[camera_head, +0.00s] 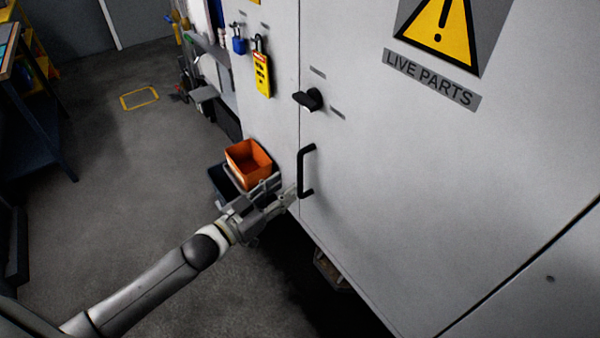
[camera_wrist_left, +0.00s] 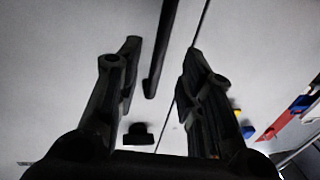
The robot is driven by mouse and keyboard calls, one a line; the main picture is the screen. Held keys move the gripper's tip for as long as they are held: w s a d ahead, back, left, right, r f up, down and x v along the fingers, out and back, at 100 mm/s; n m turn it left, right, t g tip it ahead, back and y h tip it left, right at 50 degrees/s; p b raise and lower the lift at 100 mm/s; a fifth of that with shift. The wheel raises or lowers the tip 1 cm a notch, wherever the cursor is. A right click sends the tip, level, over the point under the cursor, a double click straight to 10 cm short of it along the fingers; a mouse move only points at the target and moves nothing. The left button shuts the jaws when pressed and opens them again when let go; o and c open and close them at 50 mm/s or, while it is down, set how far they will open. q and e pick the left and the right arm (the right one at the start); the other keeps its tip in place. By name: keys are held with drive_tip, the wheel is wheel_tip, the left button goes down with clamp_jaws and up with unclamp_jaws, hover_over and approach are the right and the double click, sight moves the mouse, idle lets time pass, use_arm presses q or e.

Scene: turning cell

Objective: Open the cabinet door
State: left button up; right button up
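The cabinet door (camera_head: 400,190) is a large pale grey panel on the right in the head view and looks flush with its frame along the seam. It has a black bar handle (camera_head: 312,171) near its left edge, with a black turn latch (camera_head: 308,99) above it. My left gripper (camera_head: 288,195) is beside the lower end of the handle. In the left wrist view its two fingers are apart, and the handle (camera_wrist_left: 162,45) shows between them, with no clear contact. The latch (camera_wrist_left: 138,134) shows there below the handle. My right gripper is not in view.
A yellow warning sign (camera_head: 440,28) is on the door. A red-and-yellow tag (camera_head: 262,73) and blue padlock (camera_head: 238,45) hang left of the seam. An orange bin (camera_head: 248,164) stands behind my left gripper. A dark table (camera_head: 40,130) is far left; floor between is open.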

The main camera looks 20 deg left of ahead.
sight(300, 193)
use_arm(q)
drive_tip(key=p+x, duration=0.1)
drive_tip(key=x, duration=0.5)
drive_tip(key=shift+w+d, duration=0.2)
drive_tip(key=shift+w, duration=0.2)
clamp_jaws()
